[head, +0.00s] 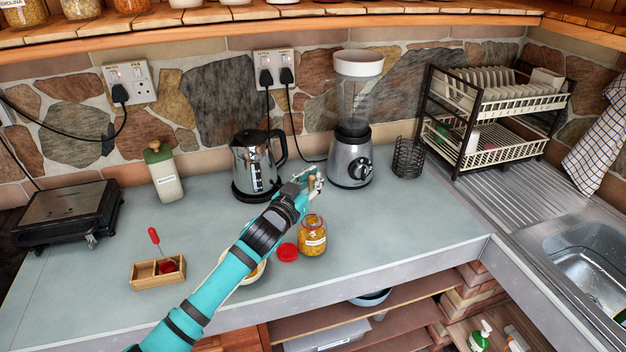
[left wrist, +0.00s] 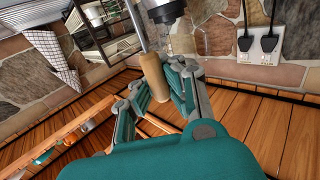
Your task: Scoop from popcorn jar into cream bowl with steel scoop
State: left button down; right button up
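The glass popcorn jar (head: 313,242), holding yellow kernels, stands upright near the counter's front edge. The cream bowl (head: 262,272) is largely hidden under my left arm; only parts of its rim show. My left gripper (head: 312,184) is above the counter, beyond the jar, in front of the blender. In the left wrist view, the left gripper's (left wrist: 160,90) fingers are closed around the wooden handle of the steel scoop (left wrist: 154,77). The scoop's metal shaft runs to the top edge of that view, and its head is out of that frame. My right gripper is not in view.
A red lid (head: 287,252) lies beside the jar. A wooden box (head: 158,274) with a red-handled tool is at left. A kettle (head: 256,165), blender (head: 351,160), wire holder (head: 408,157) and dish rack (head: 495,110) stand behind. The counter right of the jar is clear.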

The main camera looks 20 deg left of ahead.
pick_arm(q)
jog(key=shift+r+p, duration=2.65)
jog(key=shift+r, duration=0.55)
jog(key=shift+f, duration=0.1)
